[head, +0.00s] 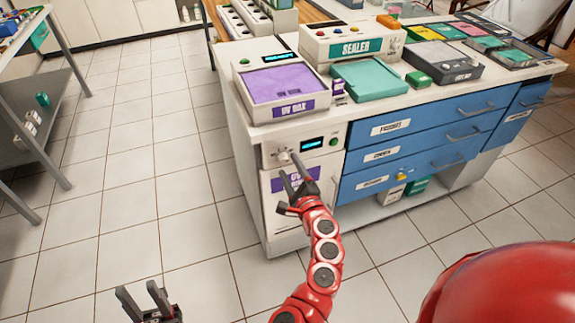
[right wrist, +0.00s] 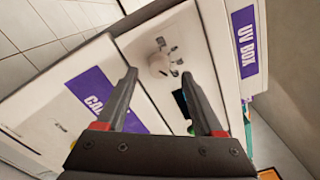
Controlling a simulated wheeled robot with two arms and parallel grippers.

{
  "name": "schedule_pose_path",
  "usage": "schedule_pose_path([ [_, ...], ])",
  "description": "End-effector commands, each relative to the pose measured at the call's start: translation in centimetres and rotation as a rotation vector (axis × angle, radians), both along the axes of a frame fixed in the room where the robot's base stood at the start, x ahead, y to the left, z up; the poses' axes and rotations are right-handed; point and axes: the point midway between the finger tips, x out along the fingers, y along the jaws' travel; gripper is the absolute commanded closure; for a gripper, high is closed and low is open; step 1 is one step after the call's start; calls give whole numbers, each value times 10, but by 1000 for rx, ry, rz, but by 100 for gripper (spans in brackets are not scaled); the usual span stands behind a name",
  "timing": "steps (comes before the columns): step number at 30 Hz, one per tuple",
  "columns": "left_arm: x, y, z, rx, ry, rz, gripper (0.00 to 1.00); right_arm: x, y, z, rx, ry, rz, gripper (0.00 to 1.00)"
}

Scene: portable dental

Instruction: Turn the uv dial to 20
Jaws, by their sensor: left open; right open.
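The uv dial (head: 284,156) is a small pale knob on the white cabinet front, left of a dark display with blue digits (head: 312,144). The digits are too small to read. In the right wrist view the dial (right wrist: 159,64) lies just past and between my fingertips, with small dark marks around it. My right gripper (head: 290,166) is open in front of the dial and appears apart from it; its fingers (right wrist: 159,75) frame it from either side. My left gripper (head: 141,293) is open and empty, low over the floor at the bottom left.
The UV box (head: 276,82) with its purple lid stands on the counter above the dial. A green button (head: 333,142) sits right of the display. Blue drawers (head: 420,135) with handles are to the right. The tiled floor (head: 140,170) to the left is clear.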

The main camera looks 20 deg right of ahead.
Motion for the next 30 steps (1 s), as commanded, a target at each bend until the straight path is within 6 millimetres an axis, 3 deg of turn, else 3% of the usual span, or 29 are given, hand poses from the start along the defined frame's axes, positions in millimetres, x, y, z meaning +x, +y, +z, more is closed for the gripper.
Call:
schedule_pose_path([
  [16,0,0,5,0,0,0,55,-130,-3,-3,-1,10,3,31],
  [22,0,0,13,0,0,0,55,-149,-3,-2,1,7,5,31],
  [30,0,0,13,0,0,0,55,-154,-4,-2,0,4,5,31],
])
